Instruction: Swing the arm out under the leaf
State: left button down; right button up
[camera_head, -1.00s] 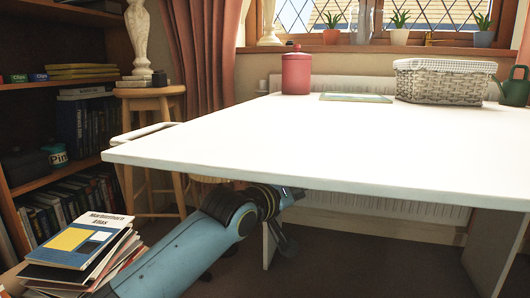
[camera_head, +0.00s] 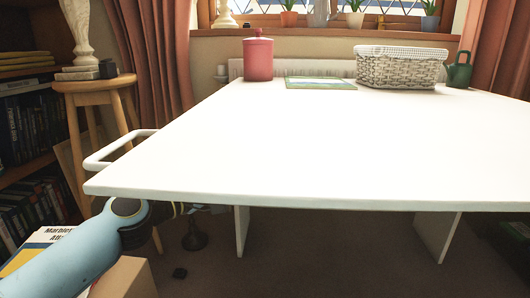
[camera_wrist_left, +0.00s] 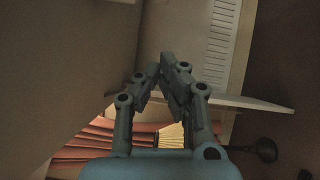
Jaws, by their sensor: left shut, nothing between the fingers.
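The white leaf (camera_head: 320,145) is level and spans the middle of the head view. Two upright panels stand under it, one at the left (camera_head: 242,230) and one at the right (camera_head: 437,236). I cannot tell which part is the swing-out arm. A pale panel (camera_wrist_left: 250,103) also shows in the left wrist view, beyond my fingers. My left gripper (camera_wrist_left: 165,72) is shut and empty beneath a broad pale surface, apart from that panel. My right gripper is in neither view.
On the leaf stand a red canister (camera_head: 258,59), a flat green book (camera_head: 320,83), a wicker basket (camera_head: 400,70) and a green watering can (camera_head: 458,72). A white rail (camera_head: 112,150) juts out left, near a wooden stool (camera_head: 95,86). A cardboard box (camera_head: 130,276) sits below.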

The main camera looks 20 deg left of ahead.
pick_arm(q)
jog(key=w+d, duration=0.5)
jog(key=d, duration=0.1)
jog(key=shift+w+r+p, duration=0.3)
jog(key=shift+w+p, duration=0.1)
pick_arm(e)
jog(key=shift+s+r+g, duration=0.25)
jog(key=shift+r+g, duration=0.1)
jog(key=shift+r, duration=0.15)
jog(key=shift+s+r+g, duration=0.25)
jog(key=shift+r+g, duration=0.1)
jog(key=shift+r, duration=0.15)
pick_arm(q)
jog(key=shift+s, duration=0.1)
